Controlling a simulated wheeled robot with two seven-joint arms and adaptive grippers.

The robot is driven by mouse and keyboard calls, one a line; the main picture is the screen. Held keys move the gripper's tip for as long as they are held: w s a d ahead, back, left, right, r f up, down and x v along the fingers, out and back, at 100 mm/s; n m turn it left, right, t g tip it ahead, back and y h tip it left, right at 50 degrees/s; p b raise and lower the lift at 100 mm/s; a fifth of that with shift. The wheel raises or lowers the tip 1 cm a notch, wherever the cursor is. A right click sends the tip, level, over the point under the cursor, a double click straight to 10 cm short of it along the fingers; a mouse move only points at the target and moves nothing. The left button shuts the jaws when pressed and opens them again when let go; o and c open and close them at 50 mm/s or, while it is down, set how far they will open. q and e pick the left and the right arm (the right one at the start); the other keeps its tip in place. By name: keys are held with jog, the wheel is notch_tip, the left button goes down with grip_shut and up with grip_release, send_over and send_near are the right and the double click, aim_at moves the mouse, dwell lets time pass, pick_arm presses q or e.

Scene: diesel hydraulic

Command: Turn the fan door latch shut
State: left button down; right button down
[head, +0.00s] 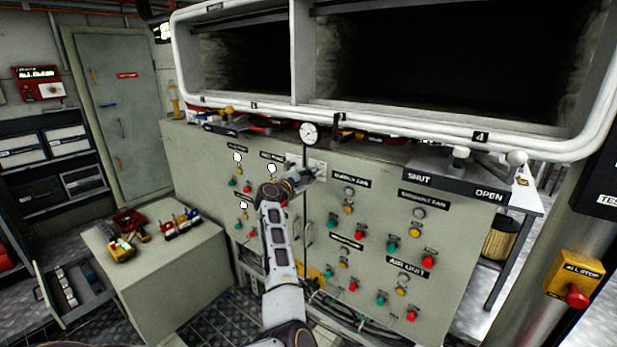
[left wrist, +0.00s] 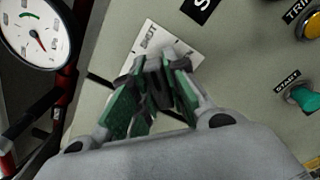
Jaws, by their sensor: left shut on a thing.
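My left gripper (head: 308,174) is at the front of the grey-green cabinet (head: 390,165), just below the round gauge. It is shut on a small dark latch handle (left wrist: 158,88) in front of a white marked plate (left wrist: 183,50); this plate also shows in the head view (head: 318,166). The fingers hide most of the handle, so its exact angle is unclear. My right gripper is in neither view.
The round gauge (head: 309,133) stands close above the gripper, and it also shows in the left wrist view (left wrist: 36,32). Several coloured buttons cover the cabinet front. A SHUT/OPEN sign (head: 455,187) is at right. A yellow ALL STOP box (head: 575,272) stands far right.

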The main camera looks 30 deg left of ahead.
pick_arm(q)
jog(key=n, duration=0.4)
jog(key=shift+n, duration=1.6)
jog(key=c, duration=1.9)
grip_release()
jog(key=shift+n, duration=0.3)
jog(key=o, duration=0.6)
